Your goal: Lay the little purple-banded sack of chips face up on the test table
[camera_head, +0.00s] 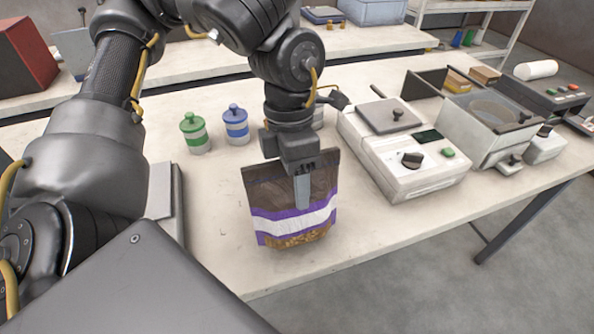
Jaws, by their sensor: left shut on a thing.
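The little sack of chips (262,206) is brown with a purple-edged white band and a patch of chips showing at its bottom. It stands roughly upright, a little tilted, above or on the test table (215,235) near its front edge. I cannot tell whether its bottom touches the table. My left gripper (302,190) points down and is shut on the upper part of the sack, with one finger in front of it. The banded side faces me. My right gripper is not in view.
Bare tabletop lies left of and in front of the sack.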

